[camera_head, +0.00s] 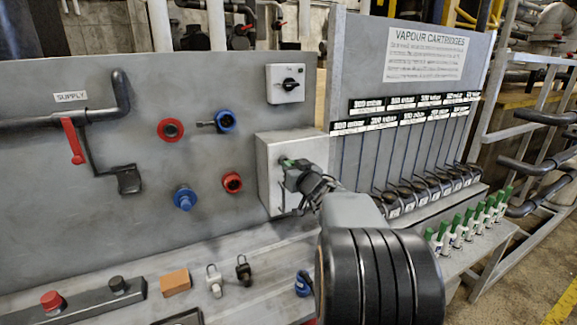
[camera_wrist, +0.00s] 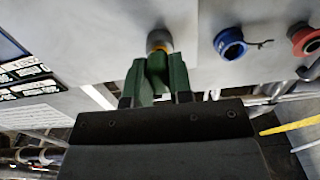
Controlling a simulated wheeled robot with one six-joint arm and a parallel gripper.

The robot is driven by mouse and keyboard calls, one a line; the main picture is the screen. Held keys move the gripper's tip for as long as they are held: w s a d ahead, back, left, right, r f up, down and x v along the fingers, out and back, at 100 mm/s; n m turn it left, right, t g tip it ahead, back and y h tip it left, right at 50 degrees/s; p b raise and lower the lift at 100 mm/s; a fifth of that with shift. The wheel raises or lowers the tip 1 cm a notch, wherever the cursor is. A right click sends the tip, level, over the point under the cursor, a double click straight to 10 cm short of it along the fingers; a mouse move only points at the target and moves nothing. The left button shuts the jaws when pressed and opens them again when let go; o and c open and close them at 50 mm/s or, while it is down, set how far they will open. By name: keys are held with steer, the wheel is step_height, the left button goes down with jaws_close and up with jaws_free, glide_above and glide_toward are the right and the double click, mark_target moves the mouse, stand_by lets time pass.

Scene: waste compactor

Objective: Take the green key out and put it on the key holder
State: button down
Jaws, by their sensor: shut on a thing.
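The green key (camera_wrist: 157,74) is between the two fingers of my gripper (camera_wrist: 158,80) in the wrist view. Its far end meets a round metal lock (camera_wrist: 160,41) with a yellowish ring on the grey panel face. How deep it sits in the lock cannot be told. In the head view my gripper (camera_head: 292,172) is at the front of a grey box (camera_head: 275,150) on the panel, and its own links hide most of the lock area. A row of green-topped pieces with white bodies (camera_head: 468,226) stands on the right ledge; I cannot tell whether this is the key holder.
A rack of vapour cartridges (camera_head: 420,150) stands right of the box. A red lever (camera_head: 73,141), a rotary switch (camera_head: 288,84) and red and blue fittings (camera_head: 184,197) project from the panel. Padlocks (camera_head: 214,280) and an orange block (camera_head: 175,282) lie on the ledge below.

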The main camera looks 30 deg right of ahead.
stand_by(0.4)
steer(key=shift+s+a+p, duration=0.15)
steer(key=shift+s+p, duration=0.15)
steer(key=shift+s, duration=0.95)
steer(key=shift+s+a+p, duration=0.15)
steer(key=shift+s+p, duration=0.1)
steer(key=shift+s, duration=1)
